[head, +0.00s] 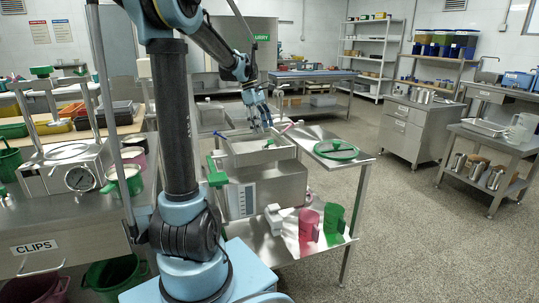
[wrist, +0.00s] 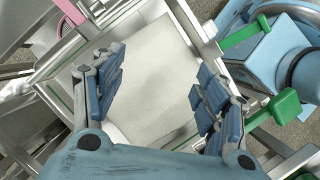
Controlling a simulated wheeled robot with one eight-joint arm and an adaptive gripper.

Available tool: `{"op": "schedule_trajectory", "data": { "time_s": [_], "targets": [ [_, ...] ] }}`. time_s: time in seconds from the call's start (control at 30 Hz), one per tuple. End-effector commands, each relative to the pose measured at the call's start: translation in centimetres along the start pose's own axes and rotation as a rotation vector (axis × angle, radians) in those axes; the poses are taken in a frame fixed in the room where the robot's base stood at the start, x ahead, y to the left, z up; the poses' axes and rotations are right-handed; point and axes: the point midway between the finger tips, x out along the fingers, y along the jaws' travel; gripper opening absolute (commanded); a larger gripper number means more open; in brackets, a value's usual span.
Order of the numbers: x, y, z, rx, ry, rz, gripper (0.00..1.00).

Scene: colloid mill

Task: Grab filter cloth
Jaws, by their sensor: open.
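A pale, flat square sheet, which looks like the filter cloth (wrist: 150,60), lies inside a metal frame in the wrist view. In the head view the frame is the open top of a steel box (head: 265,185) on a steel table, and I cannot make out the cloth's edges there. My gripper (head: 262,122) is above this box. In the wrist view my gripper (wrist: 160,92) is open, its two blue-padded fingers apart over the sheet with nothing between them. I cannot tell the height of the fingertips above it.
Green handles (wrist: 284,105) and a pink handle (wrist: 70,10) stick out around the frame. A green ring (head: 336,149) lies on the table to the right. A pink jug (head: 308,226) and a green jug (head: 334,224) stand on the lower shelf. The floor to the right is clear.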

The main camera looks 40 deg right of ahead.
Motion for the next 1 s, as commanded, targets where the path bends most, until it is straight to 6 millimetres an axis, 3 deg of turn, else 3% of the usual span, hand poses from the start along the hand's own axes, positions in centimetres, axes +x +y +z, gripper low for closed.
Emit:
{"op": "schedule_trajectory", "data": {
  "time_s": [0.6,1.0],
  "targets": [
    [7.0,0.1,0.1,0.002,0.000,0.000,0.67],
    [8.2,0.0,0.1,0.002,0.000,0.000,0.67]
  ]
}}
